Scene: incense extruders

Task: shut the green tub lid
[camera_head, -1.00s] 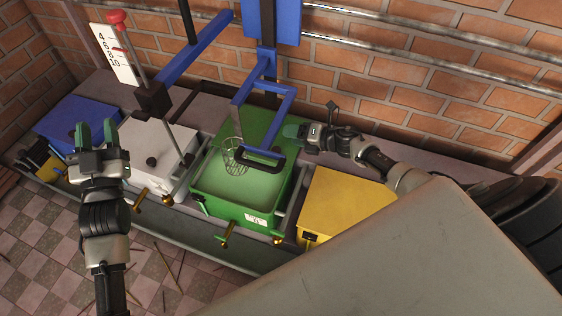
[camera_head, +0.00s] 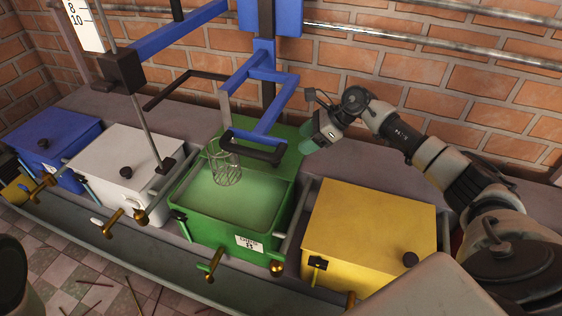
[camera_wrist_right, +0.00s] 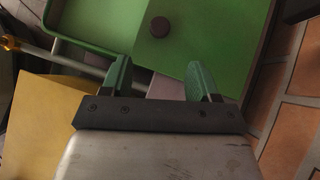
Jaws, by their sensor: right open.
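The green tub (camera_head: 215,205) stands open in the middle of the row, with pale green showing inside. Its green lid (camera_head: 288,157) is swung back behind the tub, partly hidden by the blue frame. In the right wrist view the lid (camera_wrist_right: 205,38) shows a dark round knob (camera_wrist_right: 159,27). My right gripper (camera_head: 309,140) is at the lid's right side in the head view, open and empty. In the right wrist view its green fingers (camera_wrist_right: 161,77) are spread, with the lid beyond them; contact cannot be told. My left gripper is out of view.
A wire basket (camera_head: 224,168) hangs over the tub beside a blue frame (camera_head: 262,75) with a black bar. A yellow box (camera_head: 365,225) stands right of the tub; a white box (camera_head: 115,165) and a blue box (camera_head: 60,150) stand left. A brick wall (camera_head: 400,90) is behind.

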